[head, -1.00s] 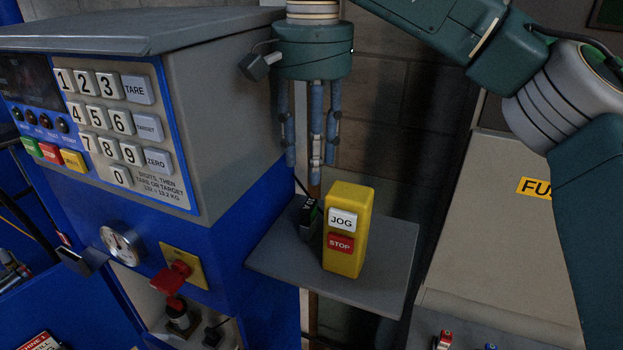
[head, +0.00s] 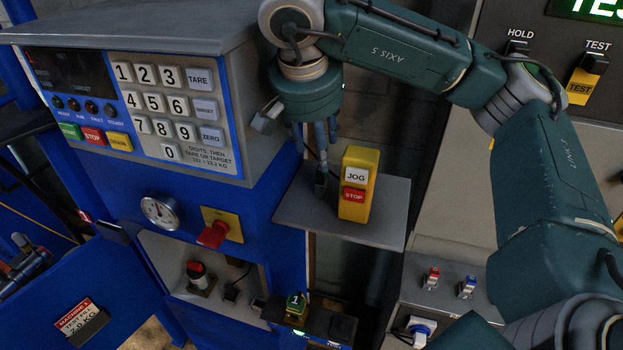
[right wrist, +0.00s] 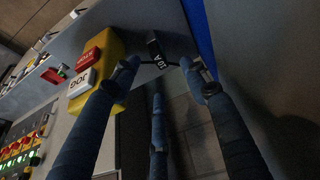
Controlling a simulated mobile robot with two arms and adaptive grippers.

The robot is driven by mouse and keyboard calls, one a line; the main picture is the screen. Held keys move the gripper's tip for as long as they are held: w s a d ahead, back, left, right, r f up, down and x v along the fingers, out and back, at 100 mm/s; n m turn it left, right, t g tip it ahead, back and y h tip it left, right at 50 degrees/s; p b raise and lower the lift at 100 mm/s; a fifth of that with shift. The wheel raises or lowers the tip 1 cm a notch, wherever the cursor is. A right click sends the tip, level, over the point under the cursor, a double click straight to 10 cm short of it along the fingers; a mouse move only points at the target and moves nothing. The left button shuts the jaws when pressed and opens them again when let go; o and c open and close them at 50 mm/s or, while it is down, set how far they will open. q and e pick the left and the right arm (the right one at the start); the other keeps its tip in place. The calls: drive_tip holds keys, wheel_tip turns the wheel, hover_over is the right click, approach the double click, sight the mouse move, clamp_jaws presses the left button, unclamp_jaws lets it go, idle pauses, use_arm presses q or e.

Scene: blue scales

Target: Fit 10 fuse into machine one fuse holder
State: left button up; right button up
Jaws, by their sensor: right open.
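A small black fuse marked 10A (right wrist: 155,48) shows in the right wrist view beside the yellow jog/stop box (right wrist: 104,65). My right gripper (right wrist: 160,80) is open, with its blue fingers spread and the fuse just beyond and between two fingertips. I cannot tell whether they touch it. In the head view my right gripper (head: 317,160) hangs over the grey shelf (head: 385,228), left of the yellow box (head: 358,185), and largely hides the fuse. The blue machine (head: 270,215) stands at the left. I cannot clearly identify its fuse holder. My left gripper is not in view.
An open recess in the blue machine holds a red-topped switch (head: 196,270) and small dark parts. A red rotary handle (head: 214,234) sticks out above it. A grey panel with red and blue switches (head: 430,278) stands to the right. The shelf's right part is clear.

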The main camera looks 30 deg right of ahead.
sight(322, 179)
drive_tip(key=x, duration=0.3)
drive_tip(key=f+p, duration=0.2)
drive_tip(key=p, duration=0.1)
drive_tip(key=shift+s+d+f, duration=0.1)
drive_tip(key=shift+s+d, duration=0.1)
drive_tip(key=shift+d, duration=0.15)
drive_tip(key=shift+x, duration=1.15)
drive_tip(key=shift+d+f, duration=0.15)
drive_tip(key=shift+f, duration=0.05)
drive_tip(key=shift+w, duration=0.15)
drive_tip(key=c, duration=0.8)
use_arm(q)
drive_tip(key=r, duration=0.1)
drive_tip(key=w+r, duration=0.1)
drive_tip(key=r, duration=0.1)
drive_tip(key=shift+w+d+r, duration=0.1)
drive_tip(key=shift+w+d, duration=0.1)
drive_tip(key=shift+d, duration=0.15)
use_arm(e)
clamp_jaws()
